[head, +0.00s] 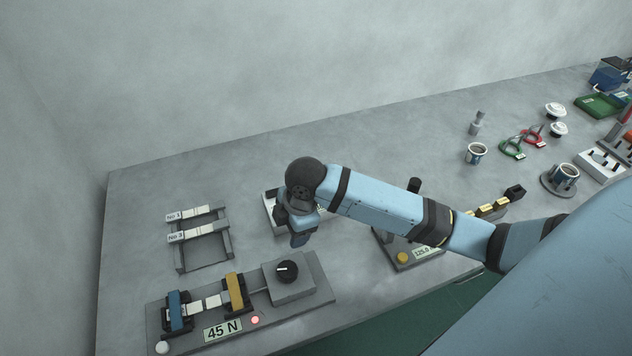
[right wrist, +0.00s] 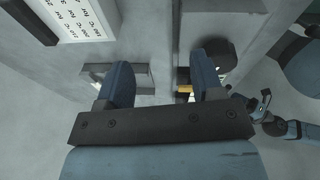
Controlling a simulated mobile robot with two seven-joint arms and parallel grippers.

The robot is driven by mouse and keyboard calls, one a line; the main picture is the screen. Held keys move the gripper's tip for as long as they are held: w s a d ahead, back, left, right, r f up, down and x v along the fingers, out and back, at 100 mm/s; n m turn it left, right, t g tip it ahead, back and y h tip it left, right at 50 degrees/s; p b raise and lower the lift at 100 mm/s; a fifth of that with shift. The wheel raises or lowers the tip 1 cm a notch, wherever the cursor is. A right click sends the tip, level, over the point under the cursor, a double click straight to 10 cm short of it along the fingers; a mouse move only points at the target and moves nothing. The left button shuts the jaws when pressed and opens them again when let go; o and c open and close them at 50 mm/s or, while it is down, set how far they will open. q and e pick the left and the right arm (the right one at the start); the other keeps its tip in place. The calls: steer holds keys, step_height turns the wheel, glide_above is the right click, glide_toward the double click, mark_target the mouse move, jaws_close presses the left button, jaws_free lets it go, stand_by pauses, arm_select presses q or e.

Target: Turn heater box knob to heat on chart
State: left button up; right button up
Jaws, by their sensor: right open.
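In the head view a grey box (head: 289,288) carries a round black knob (head: 286,268) with a white pointer mark, on a base with a "45 N" label (head: 223,330). Another grey unit (head: 407,262) with a yellow button and a number display is partly behind my right arm; I cannot tell which is the heater box. My right gripper (head: 299,240) points down, above and behind the knob box, apart from it. Its two blue fingers (right wrist: 163,88) are open and empty in the right wrist view. A white text sheet (right wrist: 83,14), perhaps the chart, shows there.
The base holds a blue clamp (head: 175,310) and an amber clamp (head: 236,292) with a pale strip. A rack (head: 203,253) with labelled strips stands behind. Cups (head: 476,153) and tools lie at the far right. The table's back middle is clear.

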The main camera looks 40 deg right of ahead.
steer(key=w+d+r+n+g+h, duration=0.1)
steer(key=w+d+r+n, duration=0.1)
steer(key=w+d+r, duration=0.35)
steer(key=w+d+r+n+h, duration=0.1)
steer(key=w+d+r+n, duration=0.15)
steer(key=w+d, duration=0.55)
steer(key=shift+m, duration=0.35)
steer(key=f, duration=0.4)
steer(key=s+f, duration=0.1)
steer(key=f, duration=0.4)
steer(key=d+f, duration=0.1)
steer(key=f, duration=0.3)
steer(key=shift+s+f, duration=0.2)
steer(key=shift+s, duration=0.05)
steer(key=c, duration=0.9)
